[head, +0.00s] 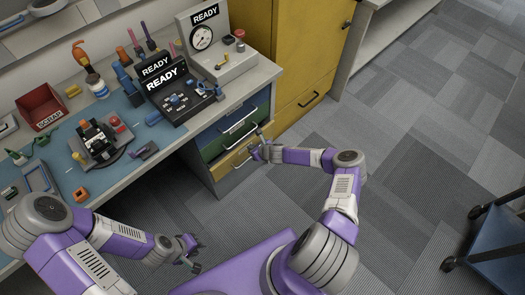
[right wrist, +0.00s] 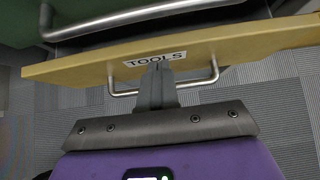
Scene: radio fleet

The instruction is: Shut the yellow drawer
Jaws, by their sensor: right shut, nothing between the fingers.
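The yellow drawer (head: 229,163) is the lowest of the drawers under the workbench's right end. In the right wrist view its yellow front (right wrist: 230,45) carries a TOOLS label and a metal bar handle (right wrist: 205,82). I cannot tell exactly how far it stands out. My right gripper (head: 260,151) is at the drawer front; in the right wrist view its shut, empty fingers (right wrist: 158,70) reach the front just below the label, between the handle's ends. Contact is not clear. My left gripper (head: 190,252) is low over the floor, away from the drawer, fingers apart and empty.
A green drawer (head: 215,146) and a blue drawer (head: 228,122) with bar handles sit above. A tall yellow cabinet (head: 305,70) stands right of the bench. A blue cart (head: 497,255) is at far right. The carpet floor between is free.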

